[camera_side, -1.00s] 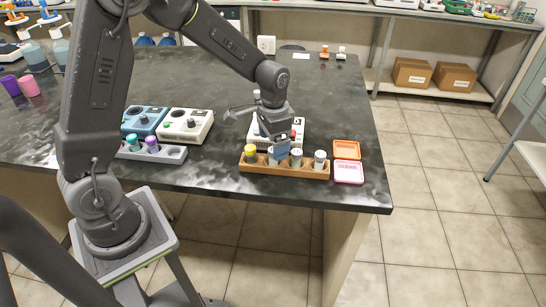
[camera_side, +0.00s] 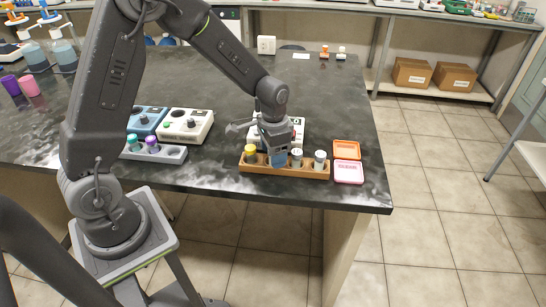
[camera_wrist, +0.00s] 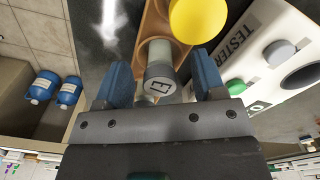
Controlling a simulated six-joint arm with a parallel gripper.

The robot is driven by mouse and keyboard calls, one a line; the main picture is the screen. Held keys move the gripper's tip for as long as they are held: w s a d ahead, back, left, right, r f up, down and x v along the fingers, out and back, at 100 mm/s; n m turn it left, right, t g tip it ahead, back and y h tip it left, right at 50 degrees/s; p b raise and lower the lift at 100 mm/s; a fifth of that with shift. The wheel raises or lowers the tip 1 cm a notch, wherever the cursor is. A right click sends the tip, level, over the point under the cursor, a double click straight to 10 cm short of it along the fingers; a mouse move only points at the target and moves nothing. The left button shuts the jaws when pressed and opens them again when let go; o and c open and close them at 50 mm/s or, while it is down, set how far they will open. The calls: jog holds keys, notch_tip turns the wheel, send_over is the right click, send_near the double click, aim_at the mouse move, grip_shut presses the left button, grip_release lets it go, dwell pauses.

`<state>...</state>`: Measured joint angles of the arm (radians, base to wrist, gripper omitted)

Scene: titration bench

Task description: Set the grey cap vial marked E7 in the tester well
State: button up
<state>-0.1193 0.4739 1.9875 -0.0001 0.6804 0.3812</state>
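A wooden rack (camera_side: 312,173) near the bench's front edge holds a yellow cap vial (camera_side: 250,153) and grey cap vials. My gripper (camera_side: 279,160) is over the rack's second place from the left, pointing down. In the wrist view its blue fingers stand open either side of a grey cap vial (camera_wrist: 159,72), with a gap at each side. The cap's dark mark begins with E; the rest is hard to read. Two other grey cap vials stand to the right, one (camera_side: 296,157) and another (camera_side: 320,159). The white tester (camera_wrist: 244,72) is behind the rack, its well (camera_wrist: 303,76) dark and round.
The yellow cap (camera_wrist: 197,17) is close beside the fingers. An orange tray (camera_side: 346,149) and a pink tray (camera_side: 348,172) lie right of the rack. A grey rack (camera_side: 172,156) with teal and purple caps and two other devices stand left.

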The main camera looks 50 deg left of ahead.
jog(key=c, duration=0.9)
jog(key=shift+o, duration=0.2)
jog(key=shift+r, duration=3.8)
jog(key=shift+w+a+f+n, duration=0.5)
jog(key=shift+w+a, duration=0.75)
jog(key=shift+a, duration=1.1)
jog(key=shift+w+a+f+n, duration=0.55)
jog(key=shift+w+a, duration=0.7)
jog(key=shift+a, duration=1.05)
jog(key=shift+w+a+f+n, duration=0.5)
jog(key=shift+w+a, duration=0.75)
jog(key=shift+a, duration=1.1)
